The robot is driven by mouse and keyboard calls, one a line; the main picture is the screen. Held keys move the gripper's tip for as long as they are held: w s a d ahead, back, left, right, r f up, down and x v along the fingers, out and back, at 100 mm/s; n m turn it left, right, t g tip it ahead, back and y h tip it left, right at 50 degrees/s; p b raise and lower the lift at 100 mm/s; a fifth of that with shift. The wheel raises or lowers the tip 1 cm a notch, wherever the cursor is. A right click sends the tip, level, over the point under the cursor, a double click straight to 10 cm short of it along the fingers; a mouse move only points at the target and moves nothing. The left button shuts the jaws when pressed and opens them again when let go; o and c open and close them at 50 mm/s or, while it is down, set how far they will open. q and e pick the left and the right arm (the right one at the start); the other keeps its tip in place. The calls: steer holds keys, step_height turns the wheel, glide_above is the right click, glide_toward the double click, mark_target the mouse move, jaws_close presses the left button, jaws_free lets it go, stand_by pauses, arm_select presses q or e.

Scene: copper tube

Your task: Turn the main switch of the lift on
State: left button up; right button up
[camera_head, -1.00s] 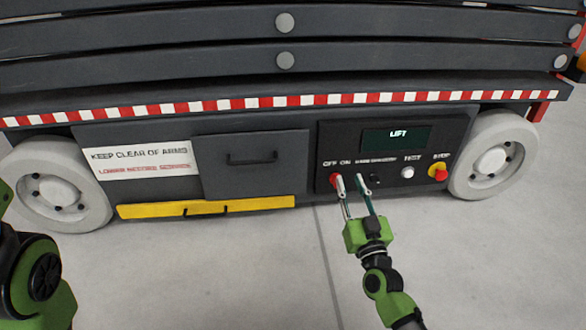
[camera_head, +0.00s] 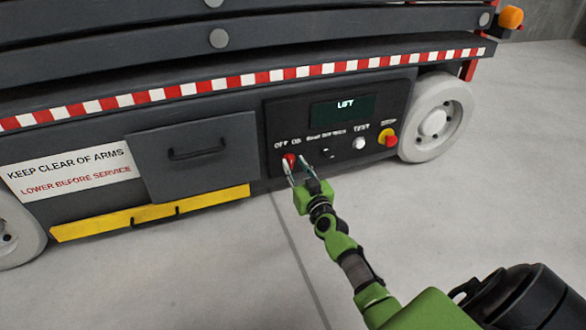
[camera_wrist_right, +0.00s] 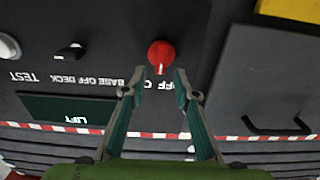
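The lift's control panel (camera_head: 275,115) is black with a dark screen reading LIFT. The main switch, a red round knob (camera_head: 289,159), sits under the OFF and ON labels at the panel's left. My right gripper (camera_head: 295,164) is open in front of it. In the right wrist view the red knob (camera_wrist_right: 161,52) lies just ahead of and between the tips of my right gripper (camera_wrist_right: 159,76), with gaps visible on both sides. A small white mark shows on the knob; its exact setting is hard to tell. My left gripper is out of view.
Right of the knob are a black selector (camera_head: 327,153), a white TEST button (camera_head: 359,143) and a red stop button on yellow (camera_head: 388,138). A grey drawer (camera_head: 200,175) and yellow bar (camera_head: 150,213) lie to the left. The floor in front is clear.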

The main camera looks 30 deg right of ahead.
steer(key=shift+x, duration=0.9)
jaws_close()
steer(key=m, duration=0.3)
steer(key=d+m, duration=0.1)
steer(key=m, duration=0.2)
steer(key=shift+s+f, duration=0.1)
steer(key=shift+f, duration=0.05)
steer(key=m, duration=0.3)
steer(key=m+b, duration=0.1)
steer(key=m, duration=0.1)
steer(key=shift+s+d+f+m, duration=0.1)
steer(key=shift+d+f+m, duration=0.2)
steer(key=shift+d+f, duration=0.05)
steer(key=shift+m, duration=0.3)
